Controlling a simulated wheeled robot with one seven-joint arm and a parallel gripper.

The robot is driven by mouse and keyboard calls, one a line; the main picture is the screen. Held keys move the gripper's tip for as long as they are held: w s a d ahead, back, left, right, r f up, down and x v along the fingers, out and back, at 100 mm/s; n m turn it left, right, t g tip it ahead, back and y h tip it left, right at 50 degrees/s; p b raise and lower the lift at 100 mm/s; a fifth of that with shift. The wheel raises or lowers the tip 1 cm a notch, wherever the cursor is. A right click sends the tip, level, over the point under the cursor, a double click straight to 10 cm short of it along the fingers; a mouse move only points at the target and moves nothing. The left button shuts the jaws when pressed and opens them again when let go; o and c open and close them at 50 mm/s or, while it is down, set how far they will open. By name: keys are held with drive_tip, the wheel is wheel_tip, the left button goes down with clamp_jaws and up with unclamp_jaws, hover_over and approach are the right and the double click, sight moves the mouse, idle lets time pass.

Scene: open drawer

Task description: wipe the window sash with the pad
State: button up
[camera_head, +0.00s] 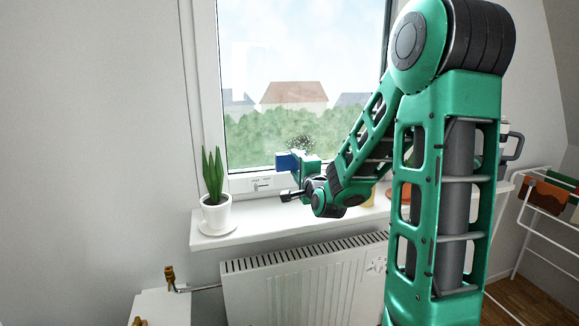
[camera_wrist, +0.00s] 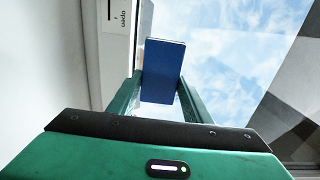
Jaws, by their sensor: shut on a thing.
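The window sash (camera_head: 210,90) is a white frame around a glass pane, with houses and trees seen through it. My gripper (camera_head: 291,163) is at the lower part of the window, above the sill. It is shut on the blue pad (camera_head: 284,161), which also shows between the two green fingers in the wrist view (camera_wrist: 162,70). The pad is close to the lower glass and sash; I cannot tell whether it touches. A dark speckled patch (camera_head: 301,144) shows on the glass just above my gripper. My arm hides the right part of the window.
A potted plant (camera_head: 215,205) on a saucer stands at the left end of the white sill (camera_head: 250,224). A radiator (camera_head: 300,285) is below the sill. A drying rack (camera_head: 545,215) with cloths stands at the right. A yellow item and an orange item are partly hidden behind my arm.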

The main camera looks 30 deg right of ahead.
sight(285, 147)
drive_tip(key=shift+a+x, duration=0.2)
drive_tip(key=shift+x, duration=2.6)
drive_tip(key=shift+x, duration=0.9)
drive_tip(key=shift+d, duration=0.1)
drive_tip(key=shift+s+d, duration=0.5)
drive_tip(key=shift+d, duration=1.15)
drive_tip(key=shift+s+d, duration=0.5)
drive_tip(key=shift+d, duration=1.1)
drive_tip(key=shift+s+d, duration=0.5)
drive_tip(key=shift+d, duration=1.15)
drive_tip(key=shift+s+d+r, duration=0.1)
drive_tip(key=shift+s+d, duration=0.05)
drive_tip(key=shift+d, duration=0.7)
drive_tip(key=shift+s+d, duration=0.2)
drive_tip(key=shift+d, duration=0.65)
drive_tip(key=shift+a+r, duration=0.1)
drive_tip(key=shift+r, duration=0.85)
drive_tip(key=shift+w+a, duration=0.55)
drive_tip(key=shift+a, duration=1.15)
drive_tip(key=shift+w+a, duration=0.5)
drive_tip(key=shift+a, duration=1.2)
drive_tip(key=shift+w+a, duration=0.55)
drive_tip(key=shift+a, duration=1.1)
drive_tip(key=shift+w+a, duration=0.2)
drive_tip(key=shift+a, duration=0.6)
drive_tip(key=shift+w+a, duration=0.15)
drive_tip(key=shift+a, duration=0.6)
